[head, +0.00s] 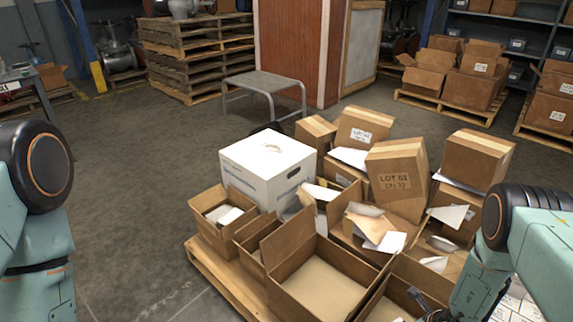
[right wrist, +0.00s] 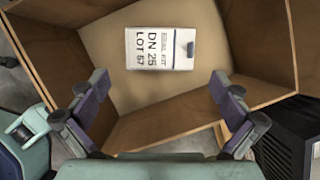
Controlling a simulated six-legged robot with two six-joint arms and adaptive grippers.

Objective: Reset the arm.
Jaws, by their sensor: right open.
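My right gripper (right wrist: 158,82) is open and empty in the right wrist view, its two fingers spread wide above an open cardboard box (right wrist: 262,92). A white packet (right wrist: 161,48) marked DN 25 LOT 57 lies on the box floor, beyond the fingertips and apart from them. In the head view my right arm (head: 535,245) comes in from the right and reaches down to the lower edge, where the dark gripper (head: 437,313) is only partly seen. My left arm (head: 38,225) stands at the left edge; its gripper is out of view.
A pallet (head: 215,277) ahead holds several open and closed cartons, a white box (head: 265,172) and loose papers. A metal-framed table (head: 264,83) stands behind it. A black crate (right wrist: 285,140) is right of the gripper. The floor (head: 130,170) left of the pallet is clear.

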